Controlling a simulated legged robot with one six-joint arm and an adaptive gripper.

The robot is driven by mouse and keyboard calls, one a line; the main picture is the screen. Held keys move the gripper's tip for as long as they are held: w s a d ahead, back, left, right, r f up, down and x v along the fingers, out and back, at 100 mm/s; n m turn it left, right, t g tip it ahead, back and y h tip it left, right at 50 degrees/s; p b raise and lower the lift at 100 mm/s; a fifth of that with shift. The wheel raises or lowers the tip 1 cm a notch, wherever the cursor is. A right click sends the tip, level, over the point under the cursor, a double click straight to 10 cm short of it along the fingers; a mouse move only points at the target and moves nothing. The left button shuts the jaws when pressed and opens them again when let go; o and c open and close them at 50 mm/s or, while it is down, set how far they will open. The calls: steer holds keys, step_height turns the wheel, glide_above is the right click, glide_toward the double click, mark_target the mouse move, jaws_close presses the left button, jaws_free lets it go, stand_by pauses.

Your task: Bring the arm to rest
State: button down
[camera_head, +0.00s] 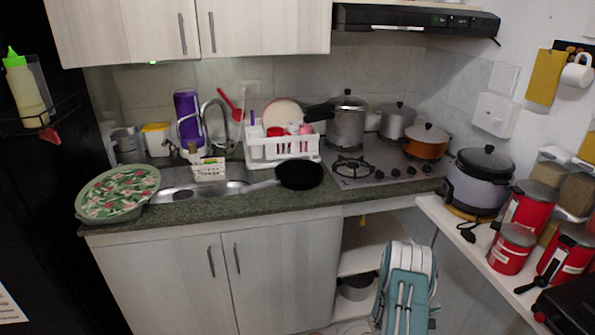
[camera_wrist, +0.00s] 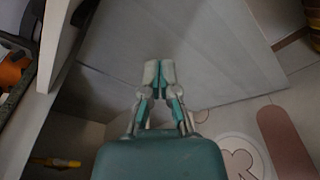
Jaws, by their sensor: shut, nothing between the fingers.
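My gripper (camera_wrist: 160,74) shows in the wrist view with its two pale fingertips close together. It is shut and empty, with bare floor and a pale panel beyond it. In the head view my teal and white arm (camera_head: 405,285) is at the bottom, right of the middle, in front of the open space under the counter. The fingertips cannot be made out there.
A white shelf (camera_head: 475,255) on the right holds red canisters (camera_head: 509,250), a rice cooker (camera_head: 481,178) and spice dispensers (camera_head: 577,192). The counter (camera_head: 235,207) and cabinet doors (camera_head: 185,275) stand ahead. An orange object (camera_wrist: 12,72) shows at the wrist view's left edge.

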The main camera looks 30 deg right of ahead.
steer(key=w+a+r+m+g+y, duration=0.1)
steer(key=w+a+r+m, duration=0.1)
steer(key=r, duration=0.5)
steer(key=w+a+r+m+g+y, duration=0.1)
steer(key=a+r+m+g, duration=0.1)
steer(key=r, duration=0.5)
steer(key=a+r+m+t+y, duration=0.1)
steer(key=a+r+m+y, duration=0.25)
steer(key=a+r, duration=1)
steer(key=s+a+r+t+y, duration=0.3)
steer(key=a, duration=0.8)
steer(key=s+a+r+t+y, duration=0.3)
steer(key=s+a+r+y, duration=0.1)
steer(key=a, duration=0.7)
steer(key=s+a+r+t+y, duration=0.3)
steer(key=a+r+t+y, duration=0.1)
steer(key=a, duration=0.7)
steer(key=shift+s+r+n, duration=0.25)
steer(key=shift+n, duration=0.1)
steer(key=shift+d, duration=0.15)
